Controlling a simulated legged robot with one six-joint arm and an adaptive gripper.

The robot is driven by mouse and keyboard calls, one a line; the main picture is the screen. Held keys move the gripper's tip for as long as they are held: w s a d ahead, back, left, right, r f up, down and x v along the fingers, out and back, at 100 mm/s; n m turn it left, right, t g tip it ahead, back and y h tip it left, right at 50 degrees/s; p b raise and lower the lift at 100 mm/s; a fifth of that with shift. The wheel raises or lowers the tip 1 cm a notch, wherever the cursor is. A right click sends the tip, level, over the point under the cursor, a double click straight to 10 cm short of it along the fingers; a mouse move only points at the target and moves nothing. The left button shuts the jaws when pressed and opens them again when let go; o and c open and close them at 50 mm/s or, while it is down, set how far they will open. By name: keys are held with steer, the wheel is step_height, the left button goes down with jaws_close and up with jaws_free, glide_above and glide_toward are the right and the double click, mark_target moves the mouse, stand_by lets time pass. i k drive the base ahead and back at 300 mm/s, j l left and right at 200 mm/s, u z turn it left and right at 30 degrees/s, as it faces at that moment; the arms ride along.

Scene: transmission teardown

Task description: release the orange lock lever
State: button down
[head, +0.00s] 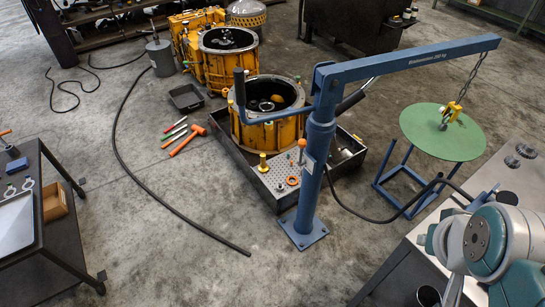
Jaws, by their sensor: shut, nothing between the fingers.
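A small lever with an orange knob (302,143) stands upright just left of the blue crane column (318,150). I take it for the lock lever; whether it is locked or released cannot be told at this size. The crane's boom (410,65) reaches right, marked with a load limit. Its chain and yellow hook block (453,111) hang over a round green table (428,135). My teal and white arm shows at the lower right, well apart from the lever. My gripper is not visible.
A yellow transmission housing (262,132) stands in a black tray (238,160) behind the column. Orange and green tools (186,142) lie on the floor left of it. A dark cart (55,240) stands at left. A hose (150,185) crosses otherwise open floor.

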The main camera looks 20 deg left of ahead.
mark_target(302, 142)
steer(key=u, duration=0.7)
steer(key=i+j, duration=2.35)
steer(key=i+z, duration=0.1)
steer(key=z, duration=1.45)
